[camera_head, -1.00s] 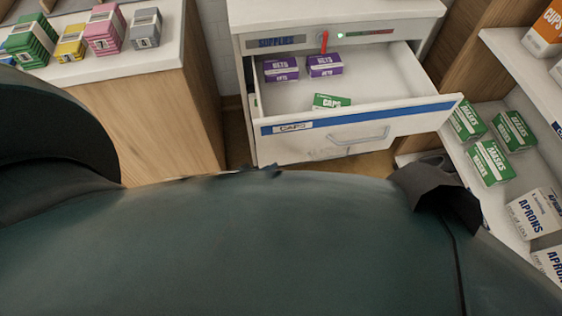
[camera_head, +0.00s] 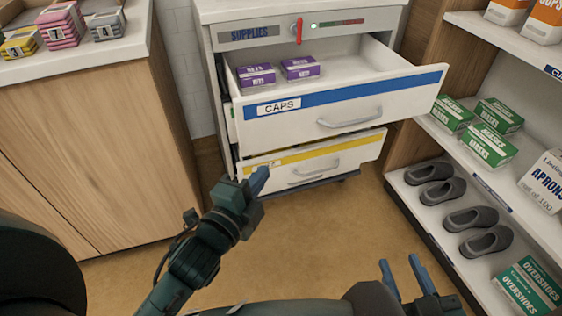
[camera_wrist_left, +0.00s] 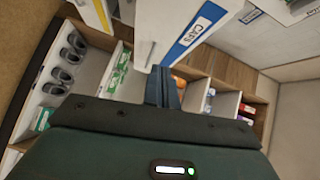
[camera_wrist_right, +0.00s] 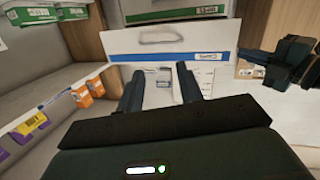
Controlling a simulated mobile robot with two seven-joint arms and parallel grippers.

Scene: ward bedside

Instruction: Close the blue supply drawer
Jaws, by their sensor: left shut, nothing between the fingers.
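The blue supply drawer, with a blue stripe and CAPS label (camera_head: 345,95), stands pulled out of the white SUPPLIES cabinet (camera_head: 222,62). Two purple boxes (camera_head: 300,68) lie inside it. Its front also shows in the left wrist view (camera_wrist_left: 178,22) and right wrist view (camera_wrist_right: 200,42). My left gripper (camera_head: 260,180) is shut and empty, below and in front of the blue drawer's left end, near the yellow-striped drawer. It also shows in the left wrist view (camera_wrist_left: 162,88). My right gripper (camera_head: 402,272) is open and empty, lower right, apart from the drawers.
The yellow-striped drawer (camera_head: 315,160) sits below and looks partly out. A wooden counter (camera_head: 95,140) stands left with small boxes on top. An open shelf (camera_head: 410,195) at right holds grey shoes (camera_head: 435,192) and cartons. Floor (camera_head: 310,230) is clear between them.

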